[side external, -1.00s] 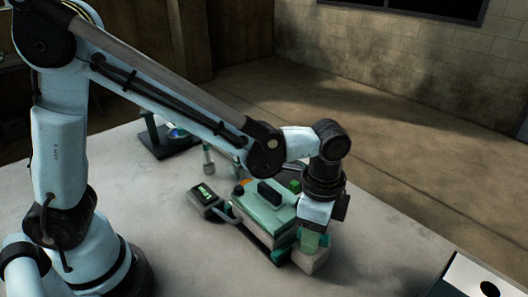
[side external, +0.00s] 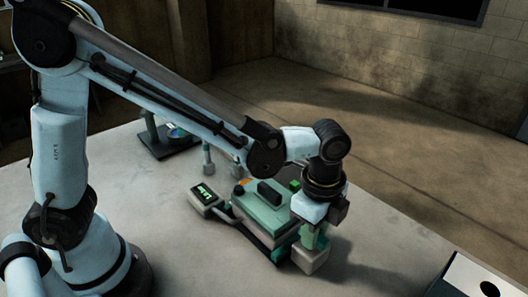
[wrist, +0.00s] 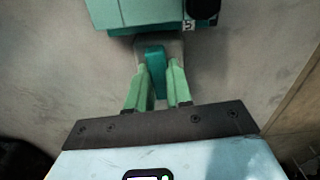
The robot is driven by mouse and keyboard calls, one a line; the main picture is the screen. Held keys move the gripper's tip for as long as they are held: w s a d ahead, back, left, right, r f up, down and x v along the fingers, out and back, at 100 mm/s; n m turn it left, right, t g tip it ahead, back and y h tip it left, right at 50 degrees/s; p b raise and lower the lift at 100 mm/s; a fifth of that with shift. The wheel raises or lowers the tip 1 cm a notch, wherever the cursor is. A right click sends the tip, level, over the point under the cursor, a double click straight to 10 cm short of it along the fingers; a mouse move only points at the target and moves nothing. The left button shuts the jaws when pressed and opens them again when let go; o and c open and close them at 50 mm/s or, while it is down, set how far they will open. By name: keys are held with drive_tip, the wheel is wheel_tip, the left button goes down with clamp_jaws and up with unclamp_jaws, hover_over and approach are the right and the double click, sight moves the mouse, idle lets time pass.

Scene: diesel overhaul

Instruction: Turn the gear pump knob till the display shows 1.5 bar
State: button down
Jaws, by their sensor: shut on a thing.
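The gear pump (side external: 266,212) is a green and pale grey unit on the table, with a black handle and an orange button on top. Its display (side external: 204,197) is a small box at its left with lit green digits too small to read. My gripper (side external: 311,246) points down at the pump's right end, above a pale block (side external: 310,260). In the wrist view my gripper (wrist: 159,82) has its two green fingers on either side of the teal knob (wrist: 155,70), shut on it. The pump body (wrist: 140,12) shows at the top there.
A dark stand (side external: 165,140) with a round part is at the back left of the table. A small upright grey-tipped tool (side external: 208,160) stands behind the display. A white box with a black hole (side external: 480,278) is at the lower right. The table front is clear.

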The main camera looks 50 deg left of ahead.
drive_tip(key=shift+m, duration=0.4)
drive_tip(key=m, duration=0.2)
drive_tip(key=shift+m, duration=1.2)
drive_tip(key=m, duration=0.3)
drive_tip(key=c, duration=1)
unclamp_jaws()
drive_tip(key=shift+c, duration=0.2)
drive_tip(key=shift+r, duration=2.75)
